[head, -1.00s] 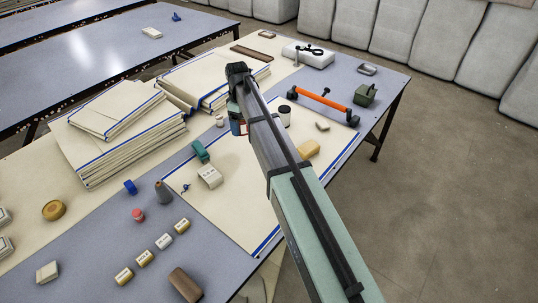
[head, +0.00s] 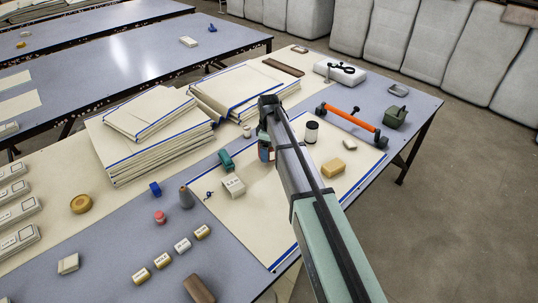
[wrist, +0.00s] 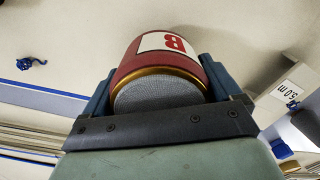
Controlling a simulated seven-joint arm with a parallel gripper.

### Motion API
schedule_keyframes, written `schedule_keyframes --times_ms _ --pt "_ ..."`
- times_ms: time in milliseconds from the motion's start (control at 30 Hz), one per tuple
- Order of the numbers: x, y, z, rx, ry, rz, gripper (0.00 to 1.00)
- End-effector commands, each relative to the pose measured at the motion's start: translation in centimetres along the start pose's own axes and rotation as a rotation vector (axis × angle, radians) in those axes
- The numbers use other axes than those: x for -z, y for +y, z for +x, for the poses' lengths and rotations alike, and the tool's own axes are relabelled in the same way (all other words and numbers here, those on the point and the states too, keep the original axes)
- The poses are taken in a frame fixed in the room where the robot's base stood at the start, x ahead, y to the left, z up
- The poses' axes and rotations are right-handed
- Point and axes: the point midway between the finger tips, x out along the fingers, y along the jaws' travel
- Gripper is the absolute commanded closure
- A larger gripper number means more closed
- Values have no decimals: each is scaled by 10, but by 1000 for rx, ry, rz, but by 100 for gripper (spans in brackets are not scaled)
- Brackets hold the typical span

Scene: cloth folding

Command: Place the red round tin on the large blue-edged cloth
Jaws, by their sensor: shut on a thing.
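The red round tin (wrist: 160,60) has a gold rim and a white label with a red mark. My gripper (wrist: 155,85) is shut on it, with a blue-grey finger on each side. In the head view the tin (head: 265,152) is a small, partly hidden red and white patch at my gripper (head: 266,148). The large blue-edged cloth (head: 290,215) lies flat on the table, and the tin is over its back left part in the picture. I cannot tell whether the tin touches the cloth.
Folded cloth stacks (head: 150,140) rise behind left. An orange-handled bar (head: 350,118) lies at the right. The cloth's front part is bare.

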Motion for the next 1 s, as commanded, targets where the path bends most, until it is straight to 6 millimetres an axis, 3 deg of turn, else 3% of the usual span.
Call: schedule_keyframes --times_ms 267,667,700,767,1000 --pt "0 0 30 1 0 0 64" --pt "0 0 33 1 0 1 64" --pt "0 0 33 1 0 1 6" --pt "0 0 33 1 0 1 0" --pt "0 0 33 1 0 1 0"
